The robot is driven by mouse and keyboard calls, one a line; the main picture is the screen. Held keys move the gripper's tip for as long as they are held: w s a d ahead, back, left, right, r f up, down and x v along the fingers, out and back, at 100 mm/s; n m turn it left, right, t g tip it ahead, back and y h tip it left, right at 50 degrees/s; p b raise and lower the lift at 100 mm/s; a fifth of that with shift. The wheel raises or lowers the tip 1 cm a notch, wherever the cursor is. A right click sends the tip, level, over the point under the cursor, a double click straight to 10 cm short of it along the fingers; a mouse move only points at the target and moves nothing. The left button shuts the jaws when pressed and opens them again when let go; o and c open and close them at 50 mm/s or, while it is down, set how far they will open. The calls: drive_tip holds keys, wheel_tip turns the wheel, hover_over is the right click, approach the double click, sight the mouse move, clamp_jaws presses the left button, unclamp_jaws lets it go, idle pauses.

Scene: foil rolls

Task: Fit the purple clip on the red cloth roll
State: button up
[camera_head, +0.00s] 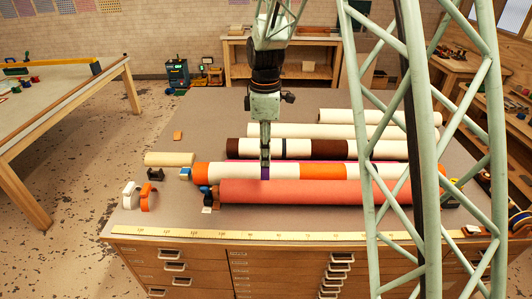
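The red cloth roll (310,192) lies lengthwise across the front of the drawer-cabinet top, nearest the ruler. My gripper (265,163) points straight down above the roll's left half. A small purple piece, which looks like the purple clip (265,173), shows at the fingertips. It appears in front of a white stretch of the orange-and-white roll, just above the red roll's back edge. The fingers look close together on it, seen nearly edge-on. I cannot tell whether the clip touches either roll.
The orange-and-white roll (322,172) lies right behind the red one, with brown-and-white (330,149) and white rolls (325,131) farther back. A white clip (130,195) and an orange clip (147,197) stand at the left. A yellow ruler (290,235) runs along the front edge.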

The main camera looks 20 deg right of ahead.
sight(266, 183)
drive_tip(key=shift+f, duration=0.25)
drive_tip(key=shift+f+b, duration=1)
drive_tip(key=shift+f, duration=0.75)
drive_tip(key=shift+f+b, duration=2.25)
drive_tip(key=shift+f, duration=1.25)
idle(2.5)
